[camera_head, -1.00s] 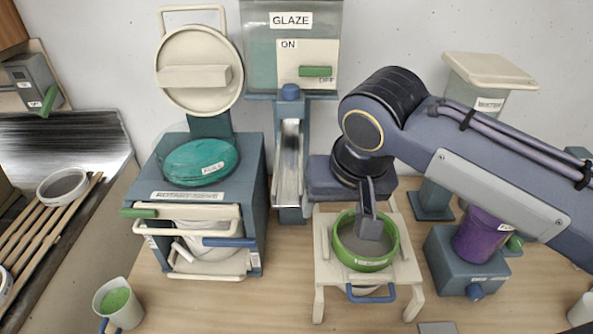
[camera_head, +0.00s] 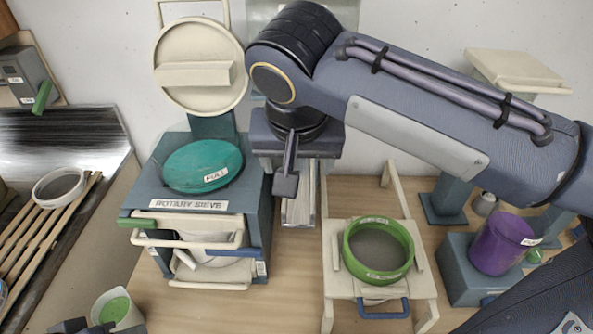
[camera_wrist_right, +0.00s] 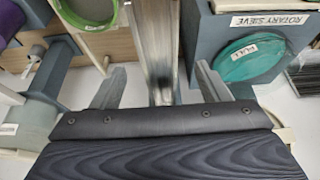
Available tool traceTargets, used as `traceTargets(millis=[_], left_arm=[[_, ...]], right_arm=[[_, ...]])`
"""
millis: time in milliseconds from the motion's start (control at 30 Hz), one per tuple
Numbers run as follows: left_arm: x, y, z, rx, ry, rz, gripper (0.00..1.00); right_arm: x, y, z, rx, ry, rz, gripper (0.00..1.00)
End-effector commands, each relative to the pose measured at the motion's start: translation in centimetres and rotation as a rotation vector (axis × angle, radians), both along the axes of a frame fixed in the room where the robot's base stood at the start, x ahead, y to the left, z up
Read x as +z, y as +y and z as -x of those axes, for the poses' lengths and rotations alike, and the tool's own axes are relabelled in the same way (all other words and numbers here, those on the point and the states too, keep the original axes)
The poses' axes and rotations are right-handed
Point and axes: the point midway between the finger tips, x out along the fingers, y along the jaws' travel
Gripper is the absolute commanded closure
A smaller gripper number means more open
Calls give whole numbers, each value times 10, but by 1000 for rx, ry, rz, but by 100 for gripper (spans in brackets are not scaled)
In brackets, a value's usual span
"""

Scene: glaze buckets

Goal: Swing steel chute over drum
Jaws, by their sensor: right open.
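The steel chute (camera_head: 298,207) is a narrow metal trough below the glaze dispenser, largely hidden by my right arm in the head view. It also shows in the right wrist view (camera_wrist_right: 157,45), running between the spread fingers without visible contact. My right gripper (camera_head: 287,186) is open and empty, over the chute; its fingers also show in the wrist view (camera_wrist_right: 160,85). The teal round drum top marked PULL (camera_head: 203,166) sits on the rotary sieve (camera_head: 255,215), left of the chute. Dark parts at the bottom left edge may be my left gripper; its jaws cannot be made out.
A green-rimmed sieve (camera_head: 349,253) rests on a cream stand (camera_head: 424,285) to the right. A jug with green contents (camera_head: 115,306) is at front left. The table between sieve and stand is clear.

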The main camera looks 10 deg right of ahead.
Motion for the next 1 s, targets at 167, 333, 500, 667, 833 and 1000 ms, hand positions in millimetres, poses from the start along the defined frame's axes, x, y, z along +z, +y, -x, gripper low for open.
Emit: traceTargets(millis=[167,333,500,667,833,1000], left_arm=[[2,0,0,0,0,0,64],[3,0,0,0,0,0,64],[4,0,0,0,0,0,64],[4,0,0,0,0,0,64],[4,0,0,0,0,0,64],[4,0,0,0,0,0,64]], right_arm=[[-28,-4,-10,-2,5,2,31],[-50,-7,-19,-2,5,1,31],[-61,-8,-23,0,2,-1,31],[-63,-8,-24,0,2,-1,31],[-63,-8,-24,0,2,-1,39],[-62,-8,-24,0,2,-1,61]])
